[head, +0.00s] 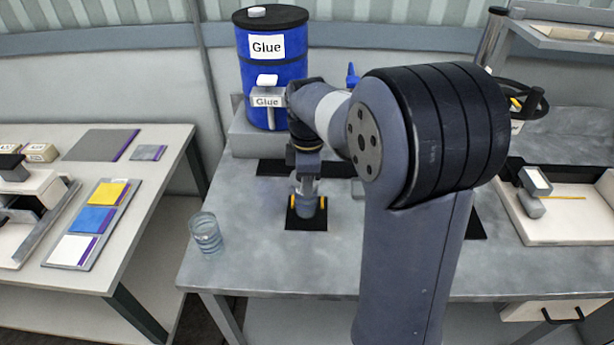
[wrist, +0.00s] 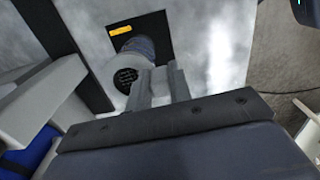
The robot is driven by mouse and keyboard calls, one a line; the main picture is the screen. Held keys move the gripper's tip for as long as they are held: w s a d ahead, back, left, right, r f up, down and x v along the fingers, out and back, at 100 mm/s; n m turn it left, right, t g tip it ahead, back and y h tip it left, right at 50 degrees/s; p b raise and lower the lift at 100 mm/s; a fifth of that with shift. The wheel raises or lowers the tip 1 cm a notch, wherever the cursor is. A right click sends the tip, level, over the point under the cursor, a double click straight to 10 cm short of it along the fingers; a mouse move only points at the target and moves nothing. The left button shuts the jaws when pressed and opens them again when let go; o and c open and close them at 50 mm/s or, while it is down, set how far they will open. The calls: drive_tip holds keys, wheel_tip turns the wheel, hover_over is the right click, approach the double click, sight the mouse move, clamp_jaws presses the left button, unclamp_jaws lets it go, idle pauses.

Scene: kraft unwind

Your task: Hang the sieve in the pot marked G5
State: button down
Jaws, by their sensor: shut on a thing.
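My gripper (head: 306,178) points down over a black square mat (head: 306,222) on the grey bench. In the wrist view its two fingers (wrist: 158,84) are close together. At their tips is a pale round piece (wrist: 104,70) with a black, light-speckled disc; it may be the sieve, but I cannot tell for sure. Beyond it a blue-grey round body (wrist: 140,46) stands on the mat, with a yellow tab (wrist: 120,30) beside it. In the head view, yellow parts (head: 322,202) show on both sides below my gripper. No G5 mark is readable.
A clear glass (head: 206,234) stands at the bench's front left. A blue Glue drum (head: 270,85) stands behind my arm. A tray (head: 535,232) lies at right. A side table (head: 130,215) with coloured cards is at left. My arm hides much of the bench.

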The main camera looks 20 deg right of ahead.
drive_tip(key=c, duration=1.2)
unclamp_jaws()
drive_tip(key=shift+a+r, duration=0.1)
drive_tip(key=shift+r, duration=0.1)
wheel_tip(320, 180, up, 11)
drive_tip(key=shift+f, duration=0.2)
wheel_tip(320, 180, down, 11)
drive_tip(key=shift+r, duration=0.2)
drive_tip(key=shift+r+p, duration=1.35)
drive_tip(key=shift+r, duration=0.55)
